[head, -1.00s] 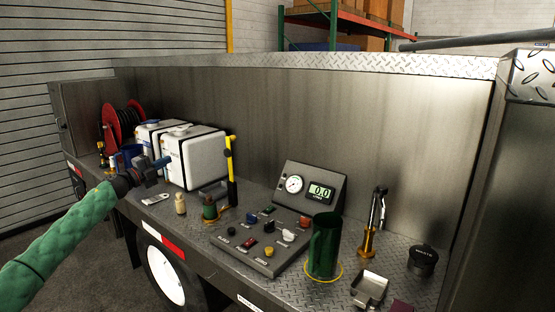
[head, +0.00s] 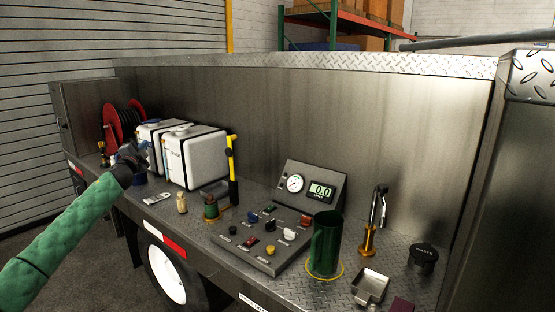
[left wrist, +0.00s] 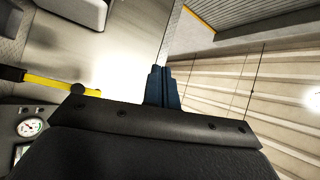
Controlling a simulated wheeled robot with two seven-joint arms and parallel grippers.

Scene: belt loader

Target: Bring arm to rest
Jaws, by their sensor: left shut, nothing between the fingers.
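My left arm, in a green quilted sleeve, comes in from the left in the head view. Its gripper (head: 138,152) is raised in front of the white tanks and partly hidden by its own wrist. In the left wrist view the two dark blue fingers (left wrist: 162,88) are together with nothing between them. A white tank (head: 197,160) stands behind and to the right of the gripper, with another white tank beside it. My right gripper does not show.
A red hose reel (head: 111,122) stands at the left. A yellow-handled lever (head: 232,160) stands beside the tank.

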